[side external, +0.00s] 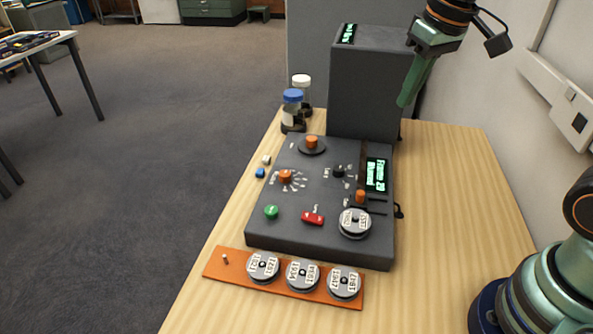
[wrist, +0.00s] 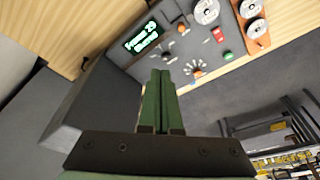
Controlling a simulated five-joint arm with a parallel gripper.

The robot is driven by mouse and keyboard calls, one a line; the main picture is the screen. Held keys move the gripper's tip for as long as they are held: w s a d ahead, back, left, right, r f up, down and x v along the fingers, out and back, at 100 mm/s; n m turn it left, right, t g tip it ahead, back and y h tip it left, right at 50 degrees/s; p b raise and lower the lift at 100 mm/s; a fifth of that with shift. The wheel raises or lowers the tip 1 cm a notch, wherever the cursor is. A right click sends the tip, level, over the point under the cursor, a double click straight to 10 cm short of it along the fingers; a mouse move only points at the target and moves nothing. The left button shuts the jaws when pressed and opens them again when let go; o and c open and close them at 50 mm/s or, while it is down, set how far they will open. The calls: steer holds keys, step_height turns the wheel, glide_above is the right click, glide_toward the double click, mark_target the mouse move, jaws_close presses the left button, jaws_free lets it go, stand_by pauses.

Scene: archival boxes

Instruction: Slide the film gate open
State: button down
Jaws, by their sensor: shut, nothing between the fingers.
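A dark grey console (side external: 325,215) lies on the wooden table, with knobs, buttons and a lit green display (side external: 376,174). An orange knob (side external: 360,197) stands by dark slots on its right side, below the display; it may be the film gate's handle, but I cannot tell whether the gate is open. A grey reel (side external: 355,222) sits just below that knob. In the wrist view the gripper (wrist: 160,74) points toward the console.
A tall dark grey box (side external: 368,85) stands behind the console. Bottles with blue and white caps (side external: 292,110) stand at its left. An orange rack (side external: 225,268) with 3 labelled reels lies in front. The table right of the console is clear. A wall bounds the right.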

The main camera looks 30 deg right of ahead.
steer(key=w+a+f+g, duration=0.5)
steer(key=w+f+g, duration=0.2)
steer(key=w+f, duration=0.4)
steer(key=shift+w+h, duration=0.4)
steer(key=shift+w, duration=0.55)
steer(key=shift+a+f, duration=0.1)
glide_toward(355, 195)
steer(key=f, duration=0.1)
steer(key=w+f, duration=0.1)
steer(key=f, duration=0.1)
steer(key=w+f, duration=0.1)
steer(key=f, duration=0.1)
steer(key=shift+f, duration=0.1)
steer(key=shift+s+f, duration=0.15)
steer(key=shift+s, duration=1.8)
